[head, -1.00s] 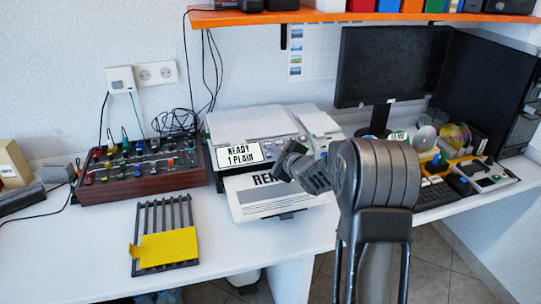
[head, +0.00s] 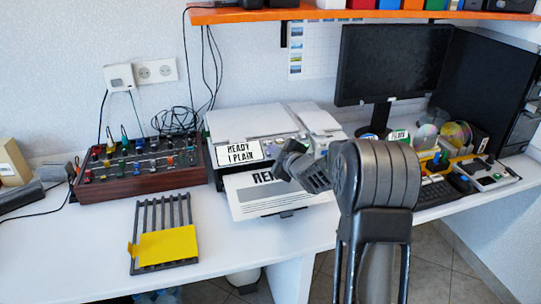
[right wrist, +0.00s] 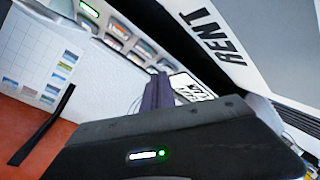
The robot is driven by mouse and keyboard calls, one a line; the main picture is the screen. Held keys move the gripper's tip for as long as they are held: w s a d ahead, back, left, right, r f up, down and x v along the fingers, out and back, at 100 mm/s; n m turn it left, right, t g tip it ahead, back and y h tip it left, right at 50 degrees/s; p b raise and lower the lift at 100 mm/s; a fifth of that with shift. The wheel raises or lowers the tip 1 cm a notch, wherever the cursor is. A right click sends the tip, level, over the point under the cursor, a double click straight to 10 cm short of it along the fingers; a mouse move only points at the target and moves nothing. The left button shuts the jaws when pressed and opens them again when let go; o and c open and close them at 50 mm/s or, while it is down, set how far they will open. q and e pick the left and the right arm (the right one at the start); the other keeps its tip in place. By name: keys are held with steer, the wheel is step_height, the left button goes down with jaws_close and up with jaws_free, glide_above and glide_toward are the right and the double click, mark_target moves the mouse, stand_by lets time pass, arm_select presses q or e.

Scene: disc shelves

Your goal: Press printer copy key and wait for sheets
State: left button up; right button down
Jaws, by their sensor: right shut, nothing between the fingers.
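The white printer (head: 240,122) stands on the desk at the centre of the head view. My right gripper (head: 284,151) is at the printer's front panel, right of the display. In the right wrist view its dark fingers (right wrist: 158,92) are shut and empty, close to a row of panel keys (right wrist: 115,43), some with green lights. I cannot tell whether they touch a key. My left gripper is not in view.
A control box with coloured knobs (head: 135,173) stands left of the printer. A black slatted rack with a yellow plate (head: 166,245) lies in front. A monitor (head: 391,65), discs and a keyboard are at right. An orange shelf (head: 230,16) hangs above.

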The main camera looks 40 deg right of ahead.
steer(key=shift+w+f+b, duration=0.2)
steer(key=shift+f+b, duration=0.15)
steer(key=shift+b, duration=0.05)
stand_by(0.7)
stand_by(0.3)
steer(key=shift+s+r+p, duration=0.35)
steer(key=shift+s+r, duration=0.05)
steer(key=shift+r, duration=0.35)
